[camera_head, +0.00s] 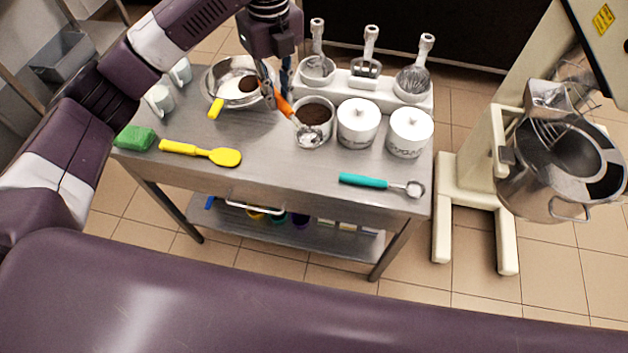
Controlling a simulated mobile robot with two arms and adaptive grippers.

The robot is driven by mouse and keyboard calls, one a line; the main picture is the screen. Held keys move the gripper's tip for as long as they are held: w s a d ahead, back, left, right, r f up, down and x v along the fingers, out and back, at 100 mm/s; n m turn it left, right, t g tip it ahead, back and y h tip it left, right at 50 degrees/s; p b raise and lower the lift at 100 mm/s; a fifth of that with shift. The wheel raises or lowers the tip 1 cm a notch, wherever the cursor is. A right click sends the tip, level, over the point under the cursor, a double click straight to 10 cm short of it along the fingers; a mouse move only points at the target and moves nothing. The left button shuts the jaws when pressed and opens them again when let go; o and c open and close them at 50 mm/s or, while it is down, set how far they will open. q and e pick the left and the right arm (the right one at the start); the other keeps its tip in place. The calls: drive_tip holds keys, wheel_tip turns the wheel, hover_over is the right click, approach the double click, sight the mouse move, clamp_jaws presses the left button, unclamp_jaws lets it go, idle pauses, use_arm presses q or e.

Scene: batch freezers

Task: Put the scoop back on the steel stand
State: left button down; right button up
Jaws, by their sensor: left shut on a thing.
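The scoop (311,137) has an orange handle and a small shiny bowl at its lower end. My left gripper (270,92) is shut on the orange handle, over the steel stand. The scoop slants down to the right, its bowl in front of an open canister of dark powder (315,112). I cannot tell whether the bowl touches the stand. The steel stand (270,178) is a table with a lower shelf. A second tool with a teal handle and ring-like metal head (380,184) lies near its right front edge. My right gripper is not in view.
A metal bowl of white powder (212,82) holds a yellow-handled tool. A yellow spatula (201,153) and green sponge (135,138) lie left. The front middle is clear.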

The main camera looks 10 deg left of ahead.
use_arm(q)
drive_tip(key=shift+s+f, duration=0.25)
drive_tip(key=shift+s, duration=0.1)
wheel_tip(320, 180, down, 8)
drive_tip(key=p, duration=0.1)
hover_over(286, 163)
wheel_tip(286, 163, down, 7)
drive_tip(key=shift+r+p, duration=0.1)
drive_tip(key=shift+p, duration=0.35)
drive_tip(key=shift+f, duration=0.65)
wheel_tip(286, 163, down, 3)
drive_tip(key=shift+r+p, duration=0.2)
drive_tip(key=shift+p, duration=0.1)
drive_tip(key=shift+w+f, duration=0.1)
drive_tip(key=shift+f, duration=0.45)
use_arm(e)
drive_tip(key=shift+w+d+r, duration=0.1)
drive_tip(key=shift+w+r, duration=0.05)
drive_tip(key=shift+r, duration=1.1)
